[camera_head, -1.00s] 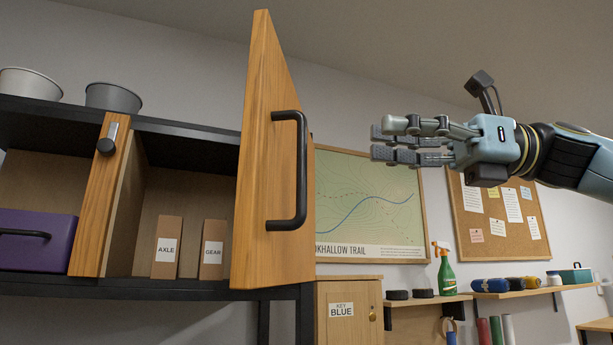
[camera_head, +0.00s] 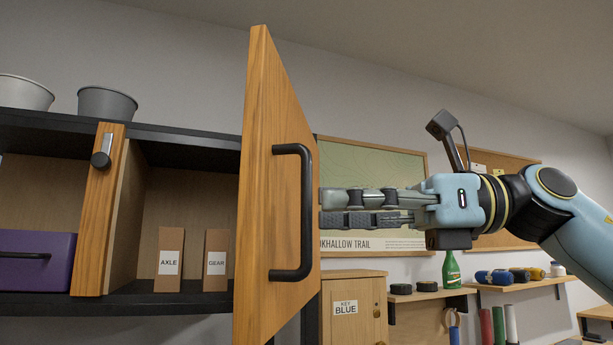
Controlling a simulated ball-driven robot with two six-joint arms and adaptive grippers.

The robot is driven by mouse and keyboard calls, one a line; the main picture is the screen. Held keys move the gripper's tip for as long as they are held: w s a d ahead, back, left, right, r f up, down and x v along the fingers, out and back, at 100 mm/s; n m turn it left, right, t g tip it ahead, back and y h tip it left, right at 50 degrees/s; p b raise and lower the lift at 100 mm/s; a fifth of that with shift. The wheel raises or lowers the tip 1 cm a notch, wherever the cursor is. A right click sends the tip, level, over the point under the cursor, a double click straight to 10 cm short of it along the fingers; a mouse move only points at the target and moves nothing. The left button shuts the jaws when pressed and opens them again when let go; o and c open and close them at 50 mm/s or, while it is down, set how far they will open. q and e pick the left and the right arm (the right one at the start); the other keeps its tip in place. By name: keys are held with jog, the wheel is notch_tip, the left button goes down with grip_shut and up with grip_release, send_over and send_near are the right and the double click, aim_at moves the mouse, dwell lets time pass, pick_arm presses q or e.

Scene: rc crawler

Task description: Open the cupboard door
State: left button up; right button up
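The wooden cupboard door (camera_head: 262,210) stands swung well open toward me, with its outer face turned right. Its black bar handle (camera_head: 306,215) is on that face. The open cupboard compartment shows left of the door, with a wooden side panel (camera_head: 97,225). My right gripper (camera_head: 322,210) is to the right of the door. Its fingers point left, and their tips appear beside the door's right edge, just past the handle. Contact and depth are unclear. Nothing shows between the fingers, and their opening is hard to judge from this side. My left gripper is out of view.
Boxes marked AXLE (camera_head: 170,262) and GEAR (camera_head: 215,264) stand inside the cupboard. A purple box (camera_head: 35,265) is at the left. Two metal pots (camera_head: 107,103) stand on top. A small KEY BLUE cabinet (camera_head: 365,300) and a shelf with a green bottle (camera_head: 451,272) are behind.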

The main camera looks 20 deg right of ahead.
aim_at(306, 260)
jog(key=shift+p+x, duration=0.9)
jog(key=shift+x, duration=1.1)
grip_shut()
